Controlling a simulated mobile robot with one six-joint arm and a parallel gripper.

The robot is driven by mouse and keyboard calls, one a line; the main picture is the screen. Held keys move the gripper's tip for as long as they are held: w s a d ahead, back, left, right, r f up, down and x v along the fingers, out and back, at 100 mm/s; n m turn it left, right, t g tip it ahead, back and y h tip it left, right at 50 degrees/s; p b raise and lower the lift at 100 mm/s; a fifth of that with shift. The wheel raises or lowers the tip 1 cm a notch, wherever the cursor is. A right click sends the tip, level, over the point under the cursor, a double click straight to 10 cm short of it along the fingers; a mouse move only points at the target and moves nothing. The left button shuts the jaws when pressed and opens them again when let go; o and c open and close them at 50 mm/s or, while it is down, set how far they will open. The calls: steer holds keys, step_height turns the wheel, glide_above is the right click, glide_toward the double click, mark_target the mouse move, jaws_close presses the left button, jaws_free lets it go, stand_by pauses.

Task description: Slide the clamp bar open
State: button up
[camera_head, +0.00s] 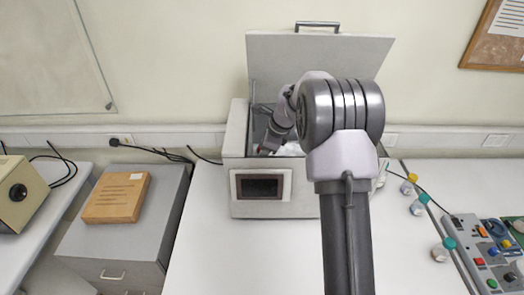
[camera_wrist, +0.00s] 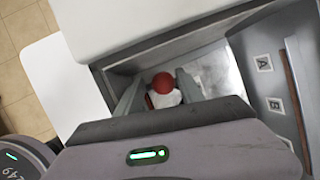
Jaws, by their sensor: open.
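An open-topped tester box (camera_head: 238,150) stands on the white bench with its lid (camera_head: 320,60) raised. My gripper (camera_head: 268,145) reaches down into the left part of the box. In the wrist view, my gripper (camera_wrist: 159,78) is open, with one finger on each side of a round red knob (camera_wrist: 162,82). A white piece shows just under the knob. I cannot tell whether the fingers touch the knob. The clamp bar cannot be made out clearly; whether the knob belongs to it is unclear. My gripper body hides the lower part of the wrist view.
Inside the box, labels A (camera_wrist: 263,63) and B (camera_wrist: 274,105) mark a grey panel at the right. Several capped bottles (camera_head: 409,184) stand right of the box, near a control panel (camera_head: 490,250). A brown box (camera_head: 115,198) lies on the left cabinet. Bench space in front is clear.

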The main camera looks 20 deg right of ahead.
steer(key=shift+r, duration=0.15)
steer(key=p+v, duration=0.1)
steer(key=v, duration=1.6)
steer(key=shift+d+r, duration=0.1)
